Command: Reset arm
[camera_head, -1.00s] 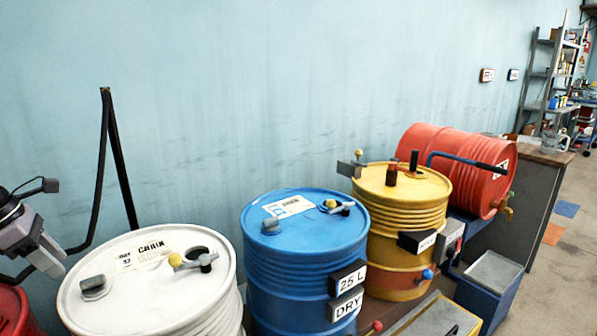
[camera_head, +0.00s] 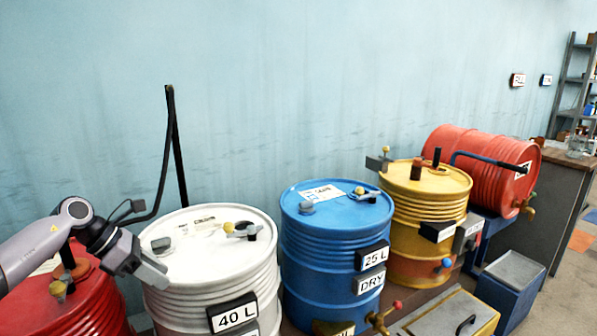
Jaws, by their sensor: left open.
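My left gripper (camera_head: 150,272) comes in from the left on a grey arm. It is open, with nothing seen between its fingers. It hangs in front of the left side of the white drum (camera_head: 230,280), near a red drum (camera_head: 95,305) at the lower left that the arm partly covers. I cannot tell whether it touches the white drum. My right gripper is not in view.
A blue drum (camera_head: 335,255) and a yellow drum (camera_head: 425,200) stand to the right. A red drum (camera_head: 470,165) lies on its side behind them. A blue bin (camera_head: 512,285) stands at the lower right. Open floor (camera_head: 570,300) shows at the far right.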

